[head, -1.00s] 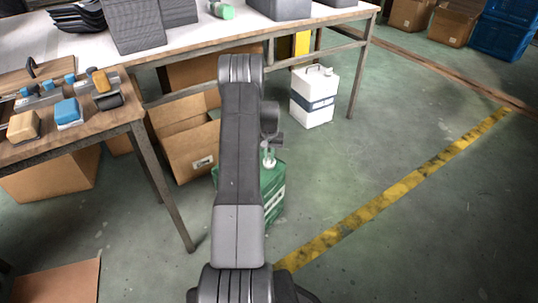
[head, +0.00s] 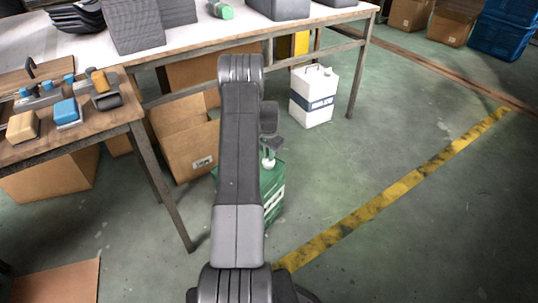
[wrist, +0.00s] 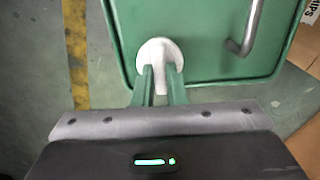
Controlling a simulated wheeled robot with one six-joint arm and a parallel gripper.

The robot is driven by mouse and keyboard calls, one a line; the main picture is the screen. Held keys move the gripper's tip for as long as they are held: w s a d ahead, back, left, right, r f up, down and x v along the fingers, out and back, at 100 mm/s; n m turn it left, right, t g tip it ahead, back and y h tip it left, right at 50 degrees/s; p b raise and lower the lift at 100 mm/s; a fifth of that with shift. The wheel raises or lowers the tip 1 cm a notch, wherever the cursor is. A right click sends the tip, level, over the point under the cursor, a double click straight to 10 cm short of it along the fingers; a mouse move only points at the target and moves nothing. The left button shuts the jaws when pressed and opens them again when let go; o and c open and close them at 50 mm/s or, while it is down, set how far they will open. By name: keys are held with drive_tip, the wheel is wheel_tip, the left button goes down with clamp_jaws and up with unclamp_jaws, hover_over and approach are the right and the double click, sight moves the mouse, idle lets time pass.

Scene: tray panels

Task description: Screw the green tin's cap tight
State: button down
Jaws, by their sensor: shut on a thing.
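The green tin (head: 273,190) stands on the floor, partly hidden behind my arm. Its white cap (head: 268,163) shows at its top, just under my gripper (head: 268,154). In the wrist view the tin's green top (wrist: 200,50) fills the upper middle. The round white cap (wrist: 157,50) sits near its lower left corner and has a raised white bar. The two fingers of my gripper (wrist: 162,78) are shut on the cap, one on each side of the bar. Whether the cap sits fully down cannot be told.
The tin's metal handle (wrist: 245,35) rises right of the cap. A white canister (head: 315,97) stands behind the tin to the right. An open cardboard box (head: 187,150) is to its left, beside a workbench (head: 130,118). The floor right of the tin is clear around a yellow line (head: 390,192).

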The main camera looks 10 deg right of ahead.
idle(0.3)
drive_tip(key=c, duration=1.5)
unclamp_jaws()
drive_tip(key=shift+o, duration=0.2)
wheel_tip(320, 180, up, 14)
drive_tip(key=p, duration=0.3)
drive_tip(key=shift+p, duration=0.3)
drive_tip(key=shift+f, duration=0.1)
wheel_tip(320, 180, down, 14)
drive_tip(key=b, duration=0.3)
drive_tip(key=shift+b, duration=0.35)
